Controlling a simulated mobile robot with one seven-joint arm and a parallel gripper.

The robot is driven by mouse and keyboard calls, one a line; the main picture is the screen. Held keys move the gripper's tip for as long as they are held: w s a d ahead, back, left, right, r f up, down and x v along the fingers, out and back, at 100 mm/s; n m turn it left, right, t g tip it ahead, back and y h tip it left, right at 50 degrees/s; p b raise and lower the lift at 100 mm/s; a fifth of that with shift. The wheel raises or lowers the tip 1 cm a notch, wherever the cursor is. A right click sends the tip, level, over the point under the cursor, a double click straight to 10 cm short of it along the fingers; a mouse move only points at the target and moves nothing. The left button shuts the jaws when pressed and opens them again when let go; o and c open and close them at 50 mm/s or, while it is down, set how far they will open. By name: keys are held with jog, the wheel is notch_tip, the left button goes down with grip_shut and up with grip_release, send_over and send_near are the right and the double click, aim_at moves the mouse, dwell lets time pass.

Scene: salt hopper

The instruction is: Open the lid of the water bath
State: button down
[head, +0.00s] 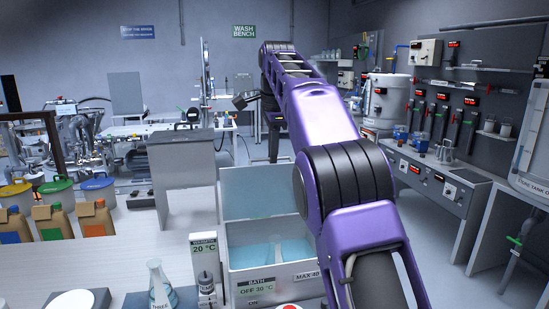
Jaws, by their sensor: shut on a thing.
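The water bath (272,287) is a white box with blue water at lower middle. Its label reads "BATH OFF 30 °C". Its pale lid (250,190) stands raised, close to upright, along the back edge, so the water shows. My purple arm runs over the bath's right side and reaches past the lid. My dark gripper (272,148) points down at the lid's top edge, shut on the lid's handle as far as I can tell. The fingertips and the handle are hidden behind the lid.
A thermometer display (204,248) reading 20 °C and a flask (160,285) marked "THREE" stand left of the bath. Bottles with colored labels (95,218) are at far left. A grey cabinet (183,170) stands behind. The bench's middle left is clear.

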jog(key=shift+w+f, duration=0.3)
dwell(0.4)
jog(key=c, duration=1)
grip_release()
jog(key=shift+w+a, duration=0.1)
jog(key=shift+w, duration=0.1)
jog(key=shift+o, duration=0.3)
jog(key=shift+s+r, duration=0.1)
jog(key=shift+r, duration=0.05)
jog(key=shift+s, duration=0.1)
jog(key=shift+s, duration=0.1)
